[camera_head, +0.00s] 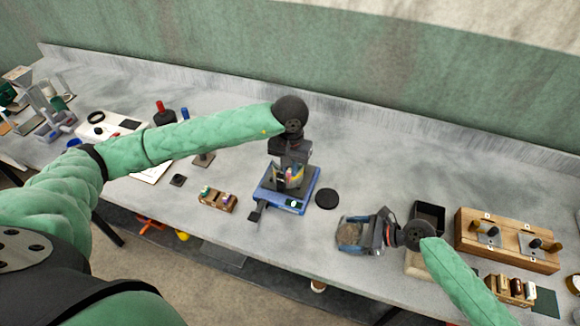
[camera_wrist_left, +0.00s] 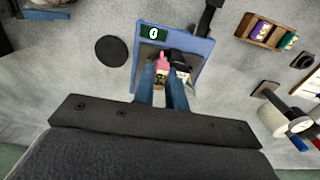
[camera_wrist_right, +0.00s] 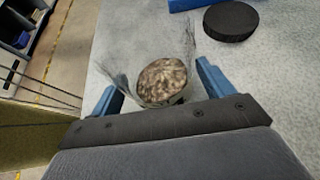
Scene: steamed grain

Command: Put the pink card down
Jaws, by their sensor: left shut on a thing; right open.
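The pink card (camera_wrist_left: 162,60) shows as a small pink piece with a pale lower part between my left fingertips. My left gripper (camera_head: 288,180) is shut on it, above the blue scale (camera_head: 265,199). The left wrist view also shows the gripper (camera_wrist_left: 166,76) over the scale plate (camera_wrist_left: 139,62); the display reads 0. Whether the card touches the plate cannot be told. My right gripper (camera_head: 352,236) is open, low over the right part of the table. In the right wrist view its fingers stand either side of a clear container with speckled brown grain (camera_wrist_right: 162,82).
A black disc (camera_head: 327,198) lies right of the scale. A wooden rack with small bottles (camera_head: 217,199) stands left of it. A black open box (camera_head: 430,214) and a wooden block with knobs (camera_head: 506,240) are at the right. Bare table lies behind the scale.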

